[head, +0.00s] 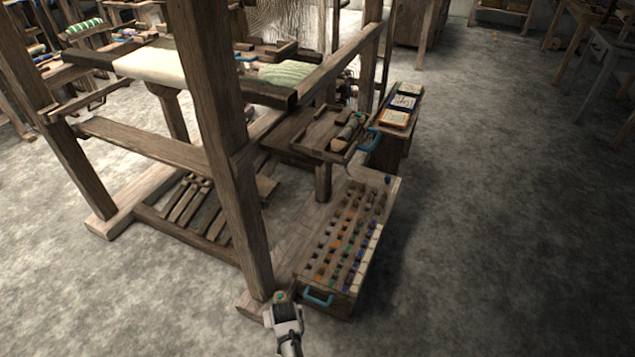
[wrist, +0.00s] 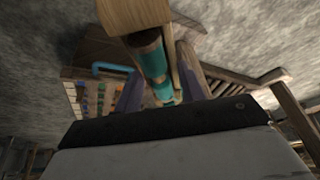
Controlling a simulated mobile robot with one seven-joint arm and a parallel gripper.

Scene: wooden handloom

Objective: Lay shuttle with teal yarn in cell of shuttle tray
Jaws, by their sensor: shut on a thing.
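My gripper (head: 281,298) is at the bottom of the head view, left of the bobbin box's front end. In the wrist view my gripper (wrist: 160,68) is shut on the shuttle with teal yarn (wrist: 151,56). The shuttle has a pale wooden body with teal yarn wound in it; a tiny teal spot (head: 280,296) shows at the gripper in the head view. What looks like the shuttle tray (head: 312,142) is a wooden tray with a blue handle, beside the loom at middle. It has dividers and holds a pale rounded thing; its cells are partly unclear.
A bobbin box (head: 303,276) with rows of coloured bobbins and blue handles stands on the floor between my gripper and the tray. The loom's thick post (head: 225,150) rises close to my gripper's left. Floor at right is clear.

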